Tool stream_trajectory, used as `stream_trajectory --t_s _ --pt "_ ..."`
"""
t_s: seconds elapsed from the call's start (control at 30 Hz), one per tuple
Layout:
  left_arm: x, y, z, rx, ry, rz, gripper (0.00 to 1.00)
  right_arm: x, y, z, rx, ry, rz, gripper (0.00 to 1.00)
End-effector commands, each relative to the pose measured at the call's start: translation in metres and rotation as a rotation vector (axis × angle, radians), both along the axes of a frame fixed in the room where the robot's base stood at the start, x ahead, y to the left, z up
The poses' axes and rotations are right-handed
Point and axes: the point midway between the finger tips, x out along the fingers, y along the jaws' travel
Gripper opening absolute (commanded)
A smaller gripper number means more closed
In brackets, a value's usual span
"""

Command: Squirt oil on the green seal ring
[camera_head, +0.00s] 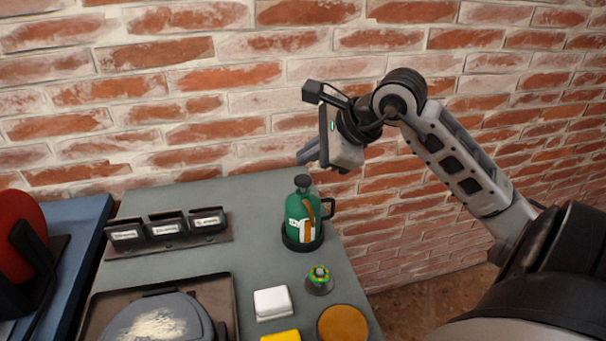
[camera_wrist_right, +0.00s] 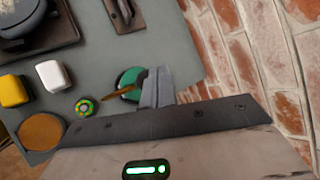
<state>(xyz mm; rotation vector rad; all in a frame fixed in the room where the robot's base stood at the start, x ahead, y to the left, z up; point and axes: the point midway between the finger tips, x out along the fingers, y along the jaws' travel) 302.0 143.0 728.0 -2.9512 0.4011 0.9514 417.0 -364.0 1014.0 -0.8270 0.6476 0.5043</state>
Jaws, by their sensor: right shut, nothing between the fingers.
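A green oil bottle (camera_head: 296,212) with a black cap and side handle stands upright in a dark round holder on the grey table. The green seal ring (camera_head: 319,271) sits on a small dark stand in front of it; yellow and red spots show on it. My right gripper (camera_head: 308,153) is above and behind the bottle, shut and empty. In the right wrist view the shut fingers (camera_wrist_right: 158,88) overlap the bottle (camera_wrist_right: 130,78) and hide part of it, and the ring (camera_wrist_right: 86,107) is to their left. My left gripper is out of view.
A white block (camera_head: 273,303), a yellow block (camera_head: 281,337) and a brown round pad (camera_head: 342,324) lie near the ring. Labelled black bins (camera_head: 167,228) and a dark tray (camera_head: 223,292) are at left. A brick wall (camera_head: 230,75) rises behind the table.

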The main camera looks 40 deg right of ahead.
Motion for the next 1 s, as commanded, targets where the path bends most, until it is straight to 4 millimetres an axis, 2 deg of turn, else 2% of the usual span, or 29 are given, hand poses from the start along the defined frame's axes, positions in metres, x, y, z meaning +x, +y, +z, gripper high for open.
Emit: stream_trajectory --t_s 0.03,0.33,1.0 --pt "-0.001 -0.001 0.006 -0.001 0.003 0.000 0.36 0.000 0.000 0.009 -0.003 -0.001 0.000 0.00" --pt "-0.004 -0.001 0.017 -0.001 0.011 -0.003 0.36 0.000 0.000 0.035 -0.002 0.000 -0.001 0.00" --pt "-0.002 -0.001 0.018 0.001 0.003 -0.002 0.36 0.000 0.000 0.035 -0.001 0.001 -0.001 0.00"
